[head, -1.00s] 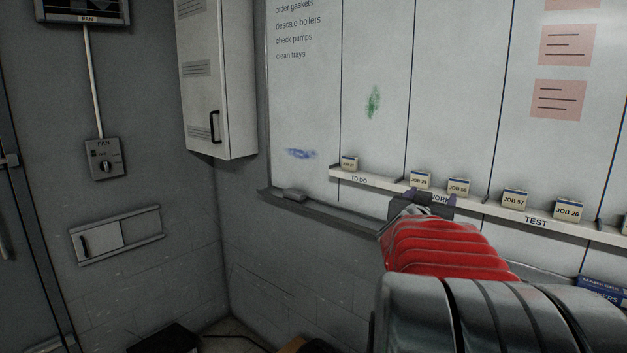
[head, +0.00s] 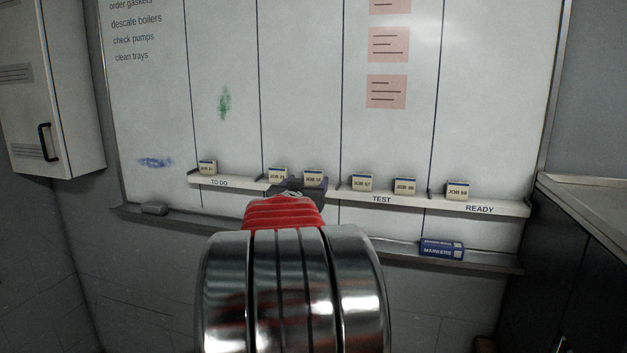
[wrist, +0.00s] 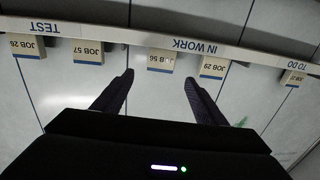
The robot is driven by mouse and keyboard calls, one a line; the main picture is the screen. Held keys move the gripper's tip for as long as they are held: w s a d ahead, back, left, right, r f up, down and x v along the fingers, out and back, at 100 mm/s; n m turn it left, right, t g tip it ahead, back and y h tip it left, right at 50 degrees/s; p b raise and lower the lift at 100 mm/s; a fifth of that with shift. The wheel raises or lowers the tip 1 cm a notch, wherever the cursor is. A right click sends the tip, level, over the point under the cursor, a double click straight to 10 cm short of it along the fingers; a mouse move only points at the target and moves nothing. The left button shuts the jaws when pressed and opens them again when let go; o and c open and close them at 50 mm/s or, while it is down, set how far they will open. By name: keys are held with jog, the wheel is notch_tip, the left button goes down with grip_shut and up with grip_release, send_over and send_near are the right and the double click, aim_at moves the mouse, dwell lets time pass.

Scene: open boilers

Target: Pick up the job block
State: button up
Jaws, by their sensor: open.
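Several cream job blocks with dark top edges stand on the board's white ledge (head: 235,182). In the wrist view, which shows them upside down, the JOB 56 block (wrist: 161,60) lies just beyond the gap between my fingertips. My gripper (wrist: 159,77) is open and empty, its fingers apart. The JOB 29 block (wrist: 214,66) is just past the right fingertip, and the JOB 57 block (wrist: 87,51) is to the left. In the head view my gripper (head: 303,187) is in front of the IN WORK section, partly hiding the JOB 56 block (head: 314,177). Contact cannot be told.
The TO DO block (head: 207,167) stands at the ledge's left. The JOB 26 block (head: 404,186) and a READY block (head: 457,190) stand right. A blue markers box (head: 441,249) and an eraser (head: 154,209) rest on the lower tray. A wall cabinet (head: 60,90) hangs left.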

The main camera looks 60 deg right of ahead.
aim_at(313, 173)
jog(key=shift+x, duration=1.9)
jog(key=shift+x, duration=2.6)
jog(key=shift+r, duration=0.1)
jog(key=shift+c, duration=0.2)
jog(key=c, duration=1.1)
